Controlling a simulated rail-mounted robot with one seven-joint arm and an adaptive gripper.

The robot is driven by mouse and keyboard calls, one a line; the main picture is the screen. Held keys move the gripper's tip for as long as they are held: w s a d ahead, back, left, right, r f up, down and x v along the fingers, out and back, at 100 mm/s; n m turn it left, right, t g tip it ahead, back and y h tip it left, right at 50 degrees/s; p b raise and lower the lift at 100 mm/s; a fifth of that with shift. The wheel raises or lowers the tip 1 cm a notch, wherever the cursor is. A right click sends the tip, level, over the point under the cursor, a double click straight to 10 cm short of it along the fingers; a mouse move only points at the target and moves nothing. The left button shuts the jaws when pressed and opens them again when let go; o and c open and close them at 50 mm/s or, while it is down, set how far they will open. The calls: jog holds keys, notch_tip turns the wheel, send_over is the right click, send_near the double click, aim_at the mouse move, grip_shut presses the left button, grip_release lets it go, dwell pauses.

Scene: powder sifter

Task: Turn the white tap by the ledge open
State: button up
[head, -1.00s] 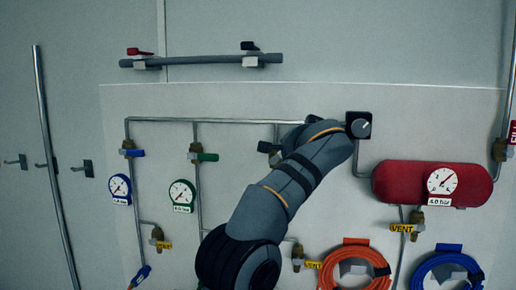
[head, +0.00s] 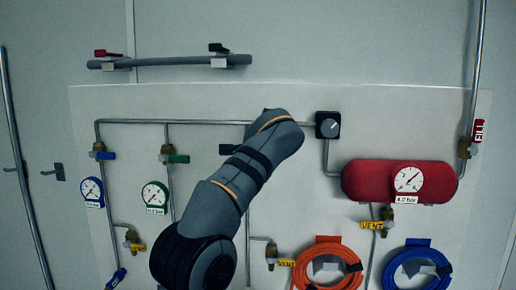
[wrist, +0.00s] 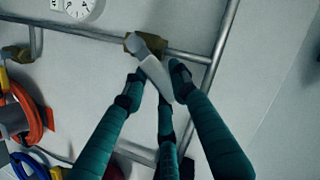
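The white tap's lever (wrist: 157,80) shows in the wrist view. It slants down and right from a brass valve body (wrist: 133,43) on a grey pipe, lying at an angle across the pipe's line. My gripper (wrist: 158,74) has its teal fingers around the lever, with one fingertip on each side and a third finger beyond the lever's lower end. The fingertips are close to the lever, but I cannot tell whether they touch it. In the head view my arm hides the gripper and I cannot make out the white tap.
Blue (head: 104,155) and green (head: 178,159) taps with gauges are left. A rail (head: 170,62) with red and black levers runs above.

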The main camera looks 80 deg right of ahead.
jog(key=o, duration=0.4)
jog(key=shift+o, duration=0.2)
jog(key=v, duration=1.2)
jog(key=shift+f, duration=0.1)
